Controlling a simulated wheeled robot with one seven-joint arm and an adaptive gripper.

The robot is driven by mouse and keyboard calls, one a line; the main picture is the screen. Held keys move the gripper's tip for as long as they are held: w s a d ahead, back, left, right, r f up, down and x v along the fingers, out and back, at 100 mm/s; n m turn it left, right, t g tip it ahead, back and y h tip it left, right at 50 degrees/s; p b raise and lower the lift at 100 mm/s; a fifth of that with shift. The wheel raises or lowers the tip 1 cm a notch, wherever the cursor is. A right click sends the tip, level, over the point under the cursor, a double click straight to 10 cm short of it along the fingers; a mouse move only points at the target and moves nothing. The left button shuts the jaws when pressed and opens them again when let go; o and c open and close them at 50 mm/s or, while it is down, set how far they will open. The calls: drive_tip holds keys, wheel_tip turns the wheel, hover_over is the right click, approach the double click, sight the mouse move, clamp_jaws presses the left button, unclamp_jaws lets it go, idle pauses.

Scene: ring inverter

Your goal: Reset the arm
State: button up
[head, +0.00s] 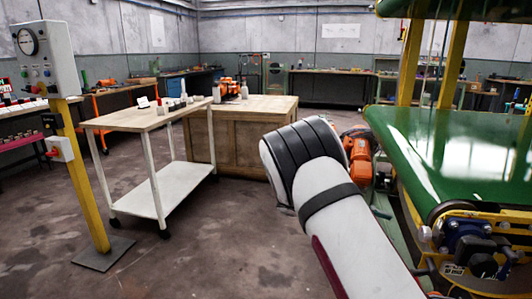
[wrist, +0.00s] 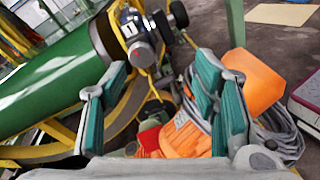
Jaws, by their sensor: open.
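My gripper (wrist: 160,95) shows in the wrist view with its two teal-padded fingers spread wide apart and nothing held between them. It hangs over orange equipment (wrist: 185,138) with grey cables. Whether the fingers touch any of it is unclear. In the head view my white and black arm reaches up from the lower right, and its far end and gripper are hidden behind the arm's bend.
The green conveyor (head: 450,150) stands close on the right of my arm, with a motor (head: 480,240) at its near end. A wheeled table (head: 150,117), a wooden cabinet (head: 255,125) and a control post (head: 82,180) stand left. Floor between the post and my arm is clear.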

drive_tip(key=s+a+r+m+y, duration=0.1)
drive_tip(key=s+r+m+y, duration=0.2)
drive_tip(key=s, duration=0.4)
drive_tip(key=s+a+r+m+t+y, duration=0.1)
drive_tip(key=s+r+y, duration=0.35)
drive_tip(key=s, duration=0.25)
drive_tip(key=s+a+r+m+y, duration=0.1)
drive_tip(key=s+a+r+y, duration=0.2)
drive_tip(key=s, duration=0.4)
drive_tip(key=s+a+m+t+y, duration=0.2)
drive_tip(key=s+a+t, duration=0.15)
drive_tip(key=s, duration=0.55)
drive_tip(key=s+a+m+t+y, duration=0.2)
drive_tip(key=s+a+y, duration=0.15)
drive_tip(key=s, duration=0.55)
wheel_tip(320, 180, up, 29)
drive_tip(key=t+p, duration=0.3)
drive_tip(key=p, duration=2.3)
drive_tip(key=shift+w+f+h+p, duration=0.15)
drive_tip(key=shift+f+h+p, duration=0.05)
drive_tip(key=shift+h+p, duration=0.15)
drive_tip(key=shift+a+t, duration=0.1)
drive_tip(key=shift+t, duration=0.15)
